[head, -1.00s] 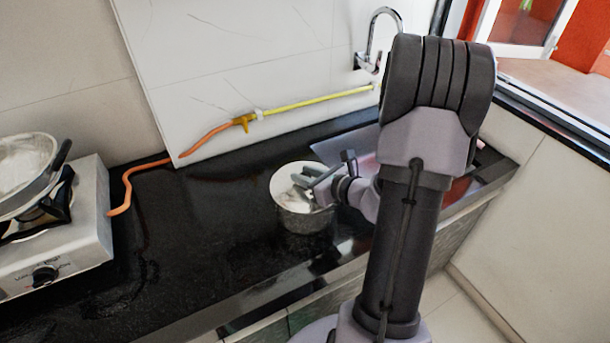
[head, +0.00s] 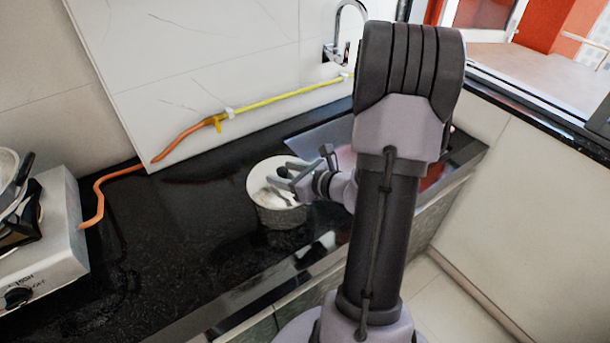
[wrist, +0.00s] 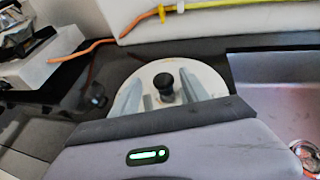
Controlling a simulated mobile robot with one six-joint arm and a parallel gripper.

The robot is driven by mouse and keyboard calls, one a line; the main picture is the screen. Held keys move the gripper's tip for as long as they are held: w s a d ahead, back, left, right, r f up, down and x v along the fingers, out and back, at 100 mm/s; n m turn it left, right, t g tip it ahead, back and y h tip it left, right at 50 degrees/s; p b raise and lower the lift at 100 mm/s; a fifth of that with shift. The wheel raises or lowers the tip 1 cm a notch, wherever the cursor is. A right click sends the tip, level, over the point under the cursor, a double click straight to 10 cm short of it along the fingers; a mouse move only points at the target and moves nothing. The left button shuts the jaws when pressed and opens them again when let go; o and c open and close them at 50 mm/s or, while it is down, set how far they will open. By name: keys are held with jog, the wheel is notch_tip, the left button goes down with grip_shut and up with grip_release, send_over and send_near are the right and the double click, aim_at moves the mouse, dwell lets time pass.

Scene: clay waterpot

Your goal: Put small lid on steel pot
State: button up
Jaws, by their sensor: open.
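The steel pot (head: 283,218) stands on the black counter, left of my arm in the head view. The small lid (head: 262,186) shows as a pale disc across the pot's mouth. In the wrist view the pale round lid (wrist: 207,76) has a black knob (wrist: 163,86), which stands upright between my fingers. My gripper (head: 281,177) is open over the right part of the pot's top. Its fingers also show in the wrist view (wrist: 160,82), one on each side of the knob with gaps. The lid's near edge is hidden by my gripper.
A gas stove (head: 45,235) stands at the left, with an orange hose (head: 98,205) along the wall. The sink (head: 325,140) and tap (head: 335,50) are behind and right of the pot. The counter between stove and pot is clear.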

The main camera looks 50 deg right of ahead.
jog(key=p+v, duration=0.4)
jog(key=v, duration=1.2)
jog(key=w+a+r+n+g+y, duration=0.2)
jog(key=a+r+n+g+y, duration=0.15)
jog(key=a+n, duration=0.7)
jog(key=w+a+r+n+g+y, duration=0.25)
jog(key=a+n+g, duration=0.35)
jog(key=a, duration=0.7)
jog(key=s+a+r+n+t+h, duration=0.2)
jog(key=s+a+r+n+h, duration=0.2)
jog(key=n, duration=1.1)
jog(key=s+a+r, duration=0.2)
jog(key=a+r, duration=0.1)
jog(key=shift+a+r, duration=0.25)
jog(key=shift+r, duration=0.05)
